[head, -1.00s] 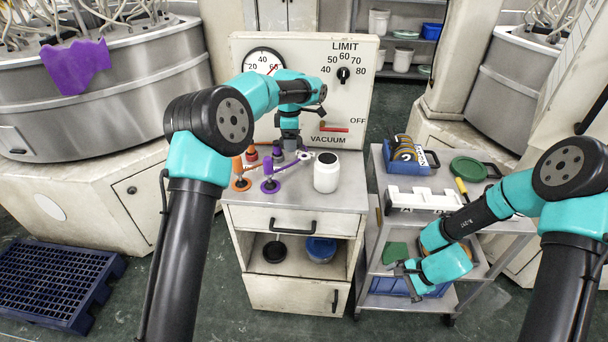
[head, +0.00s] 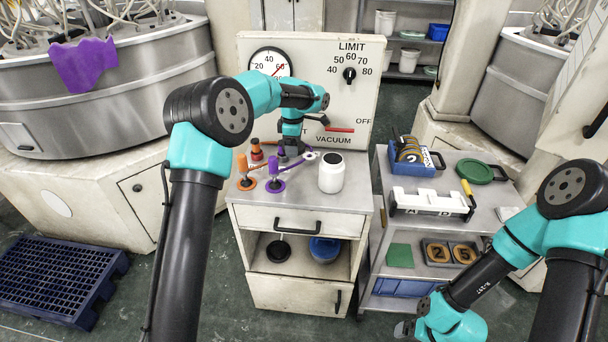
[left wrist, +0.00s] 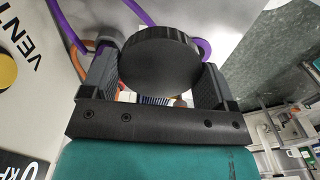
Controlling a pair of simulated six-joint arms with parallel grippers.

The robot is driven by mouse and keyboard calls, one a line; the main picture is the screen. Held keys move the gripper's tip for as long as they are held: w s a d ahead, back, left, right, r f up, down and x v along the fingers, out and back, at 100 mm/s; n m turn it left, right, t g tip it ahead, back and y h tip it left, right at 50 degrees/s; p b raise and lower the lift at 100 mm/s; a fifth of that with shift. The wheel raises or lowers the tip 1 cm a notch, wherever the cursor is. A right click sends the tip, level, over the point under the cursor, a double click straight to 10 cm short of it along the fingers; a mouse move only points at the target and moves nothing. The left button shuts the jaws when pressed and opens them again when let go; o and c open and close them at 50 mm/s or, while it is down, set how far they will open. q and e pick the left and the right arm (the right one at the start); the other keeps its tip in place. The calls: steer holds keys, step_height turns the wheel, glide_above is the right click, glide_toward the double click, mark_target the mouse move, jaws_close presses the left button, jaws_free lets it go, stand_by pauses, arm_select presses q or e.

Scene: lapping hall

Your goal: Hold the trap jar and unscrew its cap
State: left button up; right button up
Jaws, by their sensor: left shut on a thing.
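My left gripper (head: 291,147) points down in front of the vacuum panel, at the back of the cabinet top. In the left wrist view its fingers (left wrist: 155,85) are shut on both sides of a round black cap (left wrist: 158,62) with a ridged rim. The jar body under this cap is hidden in both views. Purple and orange hoses run behind and beside the cap. A white jar (head: 331,176) with a black top stands upright to the right, apart from the gripper. My right gripper (head: 404,329) is low at the bottom edge, far from the cap; its jaws are unclear.
A purple plunger-like piece (head: 275,177) and an orange one (head: 245,175) stand left of the white jar. The white panel (head: 310,80) rises close behind my left gripper. A steel cart (head: 452,172) to the right holds a blue bin (head: 417,160) and other items.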

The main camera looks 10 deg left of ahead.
arm_select(q)
glide_above(295, 173)
steer(key=shift+f, duration=2.5)
steer(key=shift+f, duration=2.5)
steer(key=shift+f, duration=0.15)
steer(key=o, duration=0.9)
step_height(295, 173, up, 12)
steer(key=shift+r, duration=0.15)
